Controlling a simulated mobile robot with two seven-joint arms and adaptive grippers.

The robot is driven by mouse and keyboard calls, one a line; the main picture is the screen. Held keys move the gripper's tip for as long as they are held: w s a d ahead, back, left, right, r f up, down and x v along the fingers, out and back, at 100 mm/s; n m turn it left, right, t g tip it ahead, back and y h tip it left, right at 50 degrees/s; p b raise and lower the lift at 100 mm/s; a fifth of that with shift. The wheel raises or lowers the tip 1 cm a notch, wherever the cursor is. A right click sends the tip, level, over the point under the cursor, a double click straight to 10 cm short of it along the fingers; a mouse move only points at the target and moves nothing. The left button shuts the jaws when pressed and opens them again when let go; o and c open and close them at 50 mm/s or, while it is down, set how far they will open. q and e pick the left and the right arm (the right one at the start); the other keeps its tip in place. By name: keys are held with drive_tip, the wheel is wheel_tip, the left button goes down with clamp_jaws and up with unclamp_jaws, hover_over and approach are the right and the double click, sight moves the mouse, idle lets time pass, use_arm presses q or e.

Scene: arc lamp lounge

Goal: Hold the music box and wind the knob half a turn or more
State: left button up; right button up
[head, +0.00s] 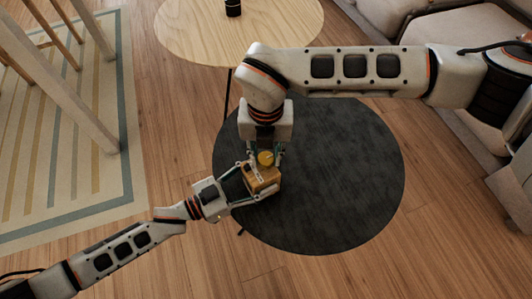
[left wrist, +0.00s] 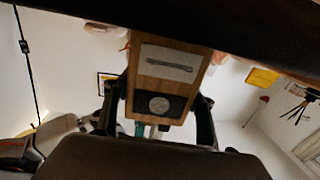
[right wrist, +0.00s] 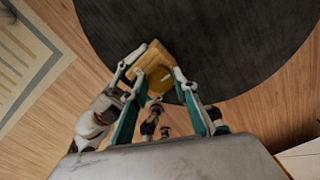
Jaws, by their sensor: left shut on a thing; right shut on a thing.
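The music box (head: 262,180) is a small wooden box over the dark round table in the head view. Its underside (left wrist: 168,80), with a light plate and a dark panel with a round disc, shows in the left wrist view. My left gripper (head: 246,182) is shut on the box from the left. The yellow round knob (head: 265,158) is on top of the box; it also shows in the right wrist view (right wrist: 160,80). My right gripper (head: 266,158) comes from above and is shut on the knob, with its fingers on either side.
The dark round table (head: 345,190) has a bare top to the right of the box. A light wooden round table (head: 200,35) with a small dark object (head: 233,8) stands behind. A sofa (head: 450,40) is at the right, a striped rug (head: 90,200) at the left.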

sight(266, 159)
drive_tip(key=shift+m, duration=0.6)
drive_tip(key=o, duration=1.1)
wheel_tip(266, 159, up, 12)
use_arm(q)
drive_tip(key=o, duration=1.6)
